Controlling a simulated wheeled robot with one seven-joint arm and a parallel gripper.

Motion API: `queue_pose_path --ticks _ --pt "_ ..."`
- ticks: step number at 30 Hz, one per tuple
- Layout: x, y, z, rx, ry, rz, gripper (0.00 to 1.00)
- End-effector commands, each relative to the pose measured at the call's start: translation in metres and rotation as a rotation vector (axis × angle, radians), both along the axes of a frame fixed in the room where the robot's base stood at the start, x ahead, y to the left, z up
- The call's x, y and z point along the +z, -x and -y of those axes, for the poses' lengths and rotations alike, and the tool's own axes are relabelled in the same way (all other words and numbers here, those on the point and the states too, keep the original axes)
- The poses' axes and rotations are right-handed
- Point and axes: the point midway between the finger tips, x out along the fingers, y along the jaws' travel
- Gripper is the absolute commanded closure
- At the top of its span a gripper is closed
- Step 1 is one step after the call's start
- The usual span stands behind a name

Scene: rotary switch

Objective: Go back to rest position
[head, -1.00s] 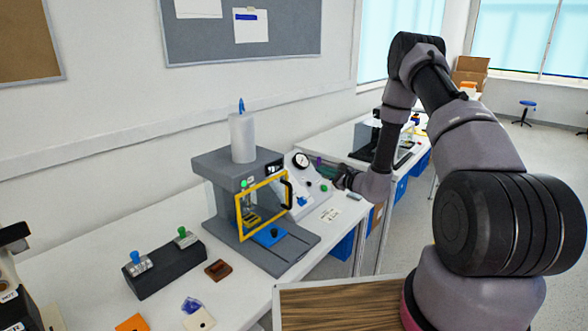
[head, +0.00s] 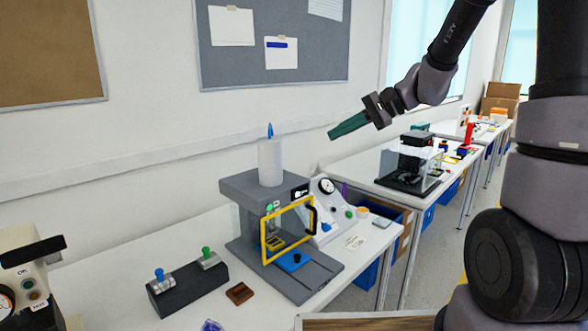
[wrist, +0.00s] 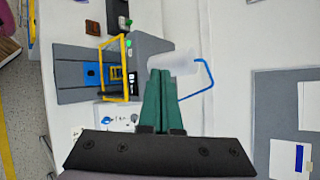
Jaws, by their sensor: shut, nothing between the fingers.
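My gripper (head: 348,125) is raised in the air in the head view, above and to the right of the grey press machine. Its green fingers point to the left and slightly down. They are shut and empty, and touch nothing. The wrist view also shows the green fingers (wrist: 159,100) together. The rotary switch panel (head: 328,208) is a light sloped box with a round gauge and coloured knobs, standing to the right of the press. In the wrist view the panel (wrist: 118,117) is partly hidden behind my gripper's mount.
The grey press (head: 244,187) has a yellow-framed guard and a white cylinder on top. A dark box with two levers (head: 188,289) stands to its left. A second table (head: 361,167) with devices stands at the right. The air around my gripper is clear.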

Motion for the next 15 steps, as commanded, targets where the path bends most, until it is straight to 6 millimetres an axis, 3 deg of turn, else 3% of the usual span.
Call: queue_pose_path --ticks 6,15 --pt "0.025 0.057 0.023 0.068 0.237 0.113 1.00" --pt "0.049 0.118 0.072 0.076 0.562 0.299 1.00"
